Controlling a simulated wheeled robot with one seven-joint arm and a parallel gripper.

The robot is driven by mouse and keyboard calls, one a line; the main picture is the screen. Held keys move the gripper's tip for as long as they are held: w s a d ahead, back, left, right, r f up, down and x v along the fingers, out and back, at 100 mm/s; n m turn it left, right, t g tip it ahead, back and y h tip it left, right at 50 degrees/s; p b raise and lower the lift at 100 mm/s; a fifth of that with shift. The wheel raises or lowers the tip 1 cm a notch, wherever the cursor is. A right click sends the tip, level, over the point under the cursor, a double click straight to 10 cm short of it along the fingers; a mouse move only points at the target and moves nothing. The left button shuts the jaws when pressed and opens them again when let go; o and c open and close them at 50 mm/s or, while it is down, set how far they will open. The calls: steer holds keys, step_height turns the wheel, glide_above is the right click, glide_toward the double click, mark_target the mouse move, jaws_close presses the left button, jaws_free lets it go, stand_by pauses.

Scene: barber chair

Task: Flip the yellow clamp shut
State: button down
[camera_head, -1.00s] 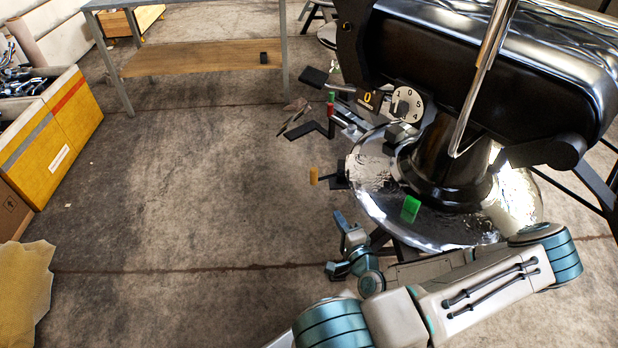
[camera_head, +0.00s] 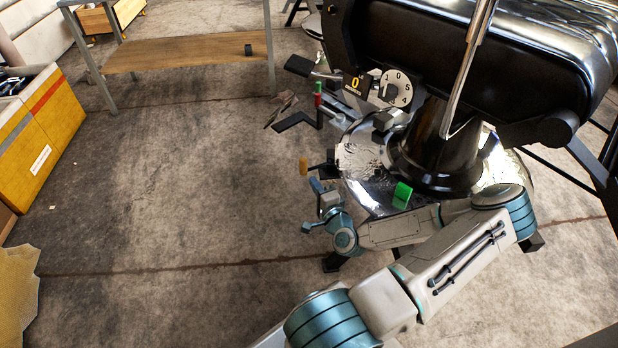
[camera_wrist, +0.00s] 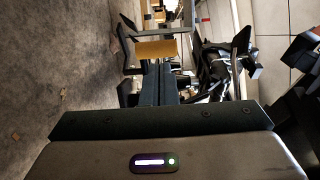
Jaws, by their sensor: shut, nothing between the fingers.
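The yellow clamp (camera_head: 303,167) shows as a small yellow upright tip on a dark arm, left of the chair's shiny round base (camera_head: 366,196). In the wrist view its yellow part (camera_wrist: 156,49) lies flat across the picture, just beyond my fingertips. My gripper (camera_head: 316,185) is just below and to the right of the yellow tip in the head view. Its blue fingers, also in the wrist view (camera_wrist: 158,70), are together with nothing between them. I cannot tell whether the fingertips touch the clamp.
A green block (camera_head: 402,194) stands on the chair base. A red-and-green handle (camera_head: 318,92) and a dial (camera_head: 396,88) are above the clamp. The black chair seat (camera_head: 470,60) overhangs at upper right. Open floor lies left, with a shelf table (camera_head: 180,56) and yellow boxes (camera_head: 50,130) beyond.

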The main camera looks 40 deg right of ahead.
mark_target(305, 168)
steer(key=b+x, duration=0.1)
steer(key=x, duration=0.4)
